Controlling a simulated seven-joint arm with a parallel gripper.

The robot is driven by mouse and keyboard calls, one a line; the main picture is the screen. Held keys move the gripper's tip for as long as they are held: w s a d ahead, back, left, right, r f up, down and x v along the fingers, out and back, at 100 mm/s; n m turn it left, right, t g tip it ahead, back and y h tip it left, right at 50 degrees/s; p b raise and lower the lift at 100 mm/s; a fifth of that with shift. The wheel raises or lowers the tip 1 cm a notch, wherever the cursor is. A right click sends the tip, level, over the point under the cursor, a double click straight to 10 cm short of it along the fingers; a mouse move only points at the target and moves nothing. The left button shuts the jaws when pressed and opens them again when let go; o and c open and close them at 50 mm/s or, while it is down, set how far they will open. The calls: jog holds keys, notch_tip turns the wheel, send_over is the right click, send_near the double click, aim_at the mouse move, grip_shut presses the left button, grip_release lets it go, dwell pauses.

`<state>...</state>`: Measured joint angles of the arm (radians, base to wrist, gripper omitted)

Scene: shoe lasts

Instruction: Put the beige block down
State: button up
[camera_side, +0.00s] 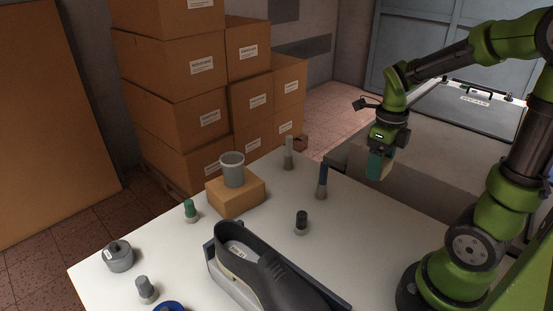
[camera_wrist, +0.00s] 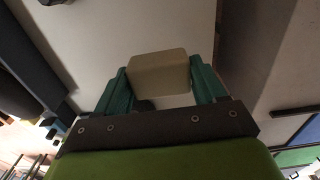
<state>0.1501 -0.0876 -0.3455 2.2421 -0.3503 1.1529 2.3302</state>
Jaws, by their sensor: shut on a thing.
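The beige block (camera_wrist: 158,74) sits between the two teal fingers in the wrist view, a smooth block with rounded corners. My gripper (camera_wrist: 159,80) is shut on it. In the side view my gripper (camera_side: 379,166) hangs pointing down, raised above the far right part of the white table (camera_side: 352,228). There its teal finger hides most or all of the block. In the wrist view the pale tabletop (camera_wrist: 95,45) shows below the block, with a table edge to the right. The height of the block above the table is hard to tell.
A dark shoe on a last (camera_side: 262,270) stands at the front. A blue-topped bottle (camera_side: 321,182), a black-capped one (camera_side: 301,222) and a grey one (camera_side: 289,153) stand left of my gripper. A grey cup (camera_side: 232,170) sits on a cardboard box (camera_side: 236,198). Tabletop right of the bottles is clear.

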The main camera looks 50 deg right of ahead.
jog(key=w+a+r+n, duration=0.2)
jog(key=w, duration=0.4)
jog(key=w+a+r+n, duration=0.1)
jog(key=w+a+n, duration=0.15)
jog(key=w, duration=0.35)
jog(key=n, duration=0.9)
send_over(191, 246)
notch_tip(191, 246, down, 2)
notch_tip(191, 246, down, 9)
jog(key=shift+f, duration=3.1)
jog(key=shift+f, duration=0.1)
